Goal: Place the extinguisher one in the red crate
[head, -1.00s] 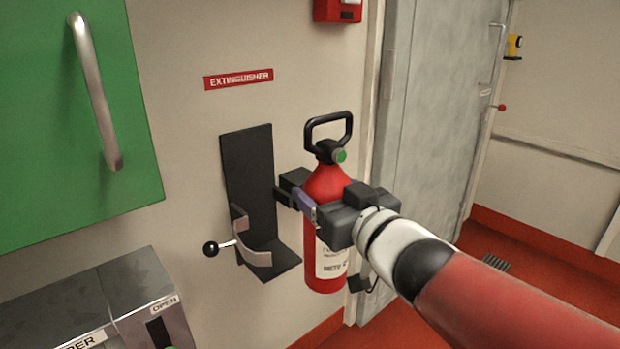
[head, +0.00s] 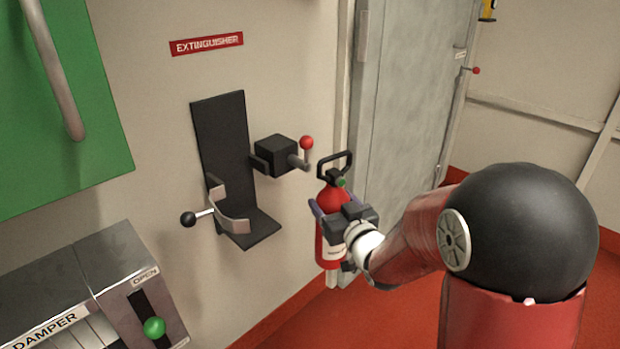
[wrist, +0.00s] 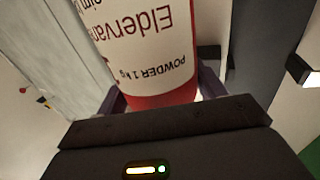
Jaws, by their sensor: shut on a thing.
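The red extinguisher (head: 331,196) with a black handle and a white label is upright in the head view, held in the air right of its wall bracket. My gripper (head: 333,212) is shut around its body. In the wrist view the extinguisher's label (wrist: 140,45) fills the upper middle, between my fingers (wrist: 160,92). The red crate is not in view.
The empty black bracket (head: 228,150) has a strap and a black-knobbed lever (head: 190,219). A black box with a red-knobbed lever (head: 277,155) sticks out beside it. A damper box (head: 100,290) stands lower left, a grey door (head: 405,100) right. Red floor (head: 310,320) shows below.

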